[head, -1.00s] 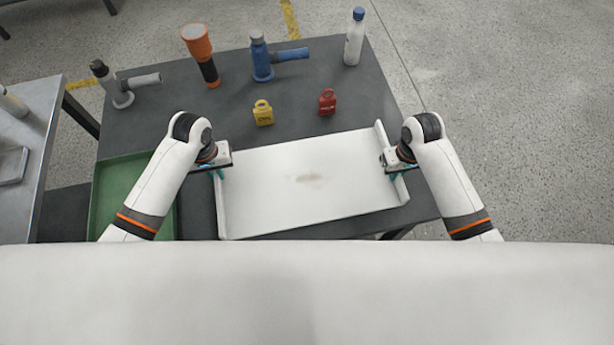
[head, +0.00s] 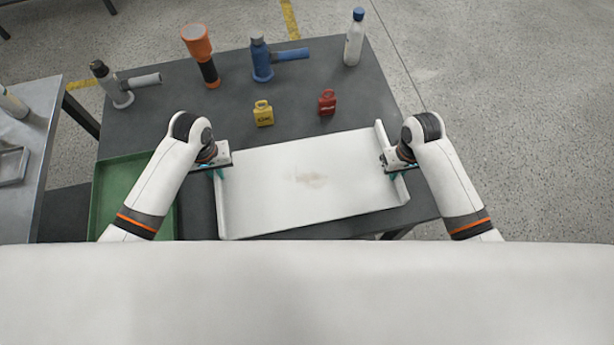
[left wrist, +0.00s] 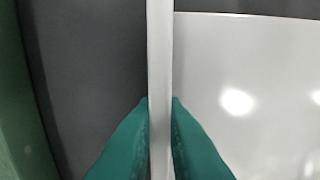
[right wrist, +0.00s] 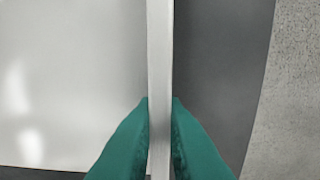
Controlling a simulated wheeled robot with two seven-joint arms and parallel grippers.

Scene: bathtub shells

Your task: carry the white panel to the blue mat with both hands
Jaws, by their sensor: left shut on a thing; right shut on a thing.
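The white panel (head: 290,200) lies flat over the dark table, with a raised wall at each short end and a faint brown smudge in its middle. My left gripper (head: 220,172) is shut on its left end wall; in the left wrist view the teal fingers (left wrist: 160,125) stand on both sides of that wall. My right gripper (head: 393,170) is shut on its right end wall; the right wrist view shows the teal fingers (right wrist: 160,125) on both sides. I cannot tell whether the panel touches the table. No blue mat shows in any view.
A green tray (head: 108,190) sits left of the panel. A yellow padlock (head: 263,116) and a red padlock (head: 327,104) stand just behind it. Farther back are an orange-black flashlight (head: 199,48), a blue-capped bottle (head: 354,40), and blue and grey handled things. A metal table (head: 45,105) stands left.

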